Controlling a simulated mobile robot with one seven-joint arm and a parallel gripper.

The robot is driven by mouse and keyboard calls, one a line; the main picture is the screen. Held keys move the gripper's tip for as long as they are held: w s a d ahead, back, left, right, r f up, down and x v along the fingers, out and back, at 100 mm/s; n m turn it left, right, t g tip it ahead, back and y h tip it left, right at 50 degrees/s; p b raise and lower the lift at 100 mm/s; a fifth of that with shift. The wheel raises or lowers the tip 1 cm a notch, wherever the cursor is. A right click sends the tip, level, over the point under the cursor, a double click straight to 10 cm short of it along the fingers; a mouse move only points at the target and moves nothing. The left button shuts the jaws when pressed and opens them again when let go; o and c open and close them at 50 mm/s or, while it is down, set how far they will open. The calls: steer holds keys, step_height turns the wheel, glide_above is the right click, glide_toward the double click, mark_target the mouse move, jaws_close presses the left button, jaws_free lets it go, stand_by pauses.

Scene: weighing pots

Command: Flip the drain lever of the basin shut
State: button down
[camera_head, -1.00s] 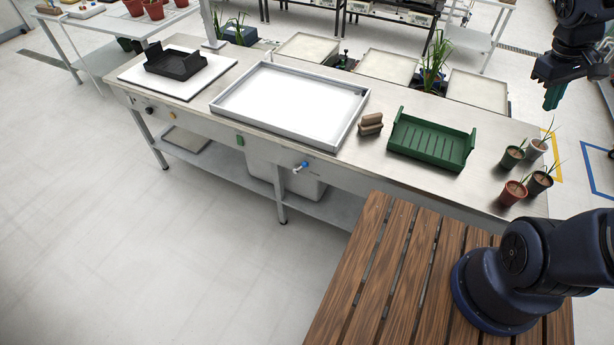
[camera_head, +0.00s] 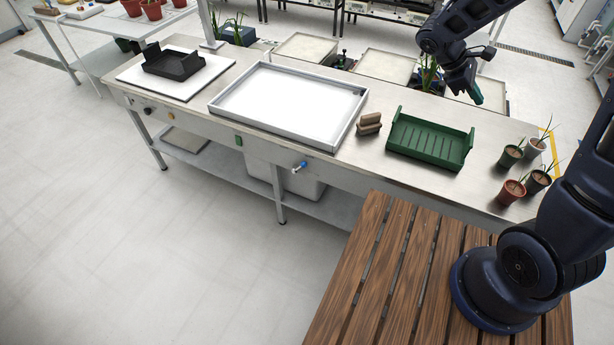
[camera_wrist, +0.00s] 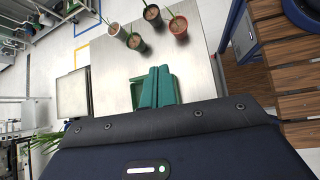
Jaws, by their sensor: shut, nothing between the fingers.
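The basin (camera_head: 222,108) is a shallow, white-floored tray with a grey rim, set in the steel bench. A small valve with a blue lever (camera_head: 299,166) sticks out of the bench's front panel below the basin's right part. Which way the lever is set is too small to tell. My gripper (camera_head: 477,97) is above the back right of the bench, beyond the green tray, well apart from the lever. Its teal fingers are shut and empty, and they also show in the wrist view (camera_wrist: 157,88). The lever is not in the wrist view.
A green tray (camera_head: 432,142) and brown blocks (camera_head: 369,124) stand right of the basin. Several potted seedlings (camera_head: 511,155) stand at the bench's right end. A black tray (camera_head: 174,64) is on a white board at the left. The floor before the bench is clear left of the slatted wooden table (camera_head: 385,270).

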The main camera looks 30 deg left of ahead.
steer(key=s+a+f+n+t, duration=0.3)
steer(key=a+f+n+t, duration=0.3)
steer(key=a+f+n, duration=0.5)
steer(key=s+a+f+n+t, duration=0.2)
steer(key=a+f+n+t, duration=0.4)
steer(key=a+f, duration=0.7)
steer(key=s+a+f+n+t+y, duration=0.2)
steer(key=s+a+f+n+y, duration=0.5)
steer(key=s+f, duration=0.3)
steer(key=s+a+f+n+t+y, duration=0.3)
steer(key=s+a+f+n+y, duration=0.3)
steer(key=s+f+n, duration=0.3)
steer(key=shift+s+a+f+n+y, duration=0.4)
steer(key=shift+s+f+y, duration=0.2)
steer(key=shift+s+f, duration=0.4)
steer(key=shift+r, duration=0.15)
steer(key=s+a+r+x, duration=0.1)
steer(key=a+x, duration=0.1)
steer(key=x, duration=1)
steer(key=shift+w+a+r, duration=0.2)
steer(key=shift+w+r, duration=0.2)
steer(key=shift+r, duration=0.05)
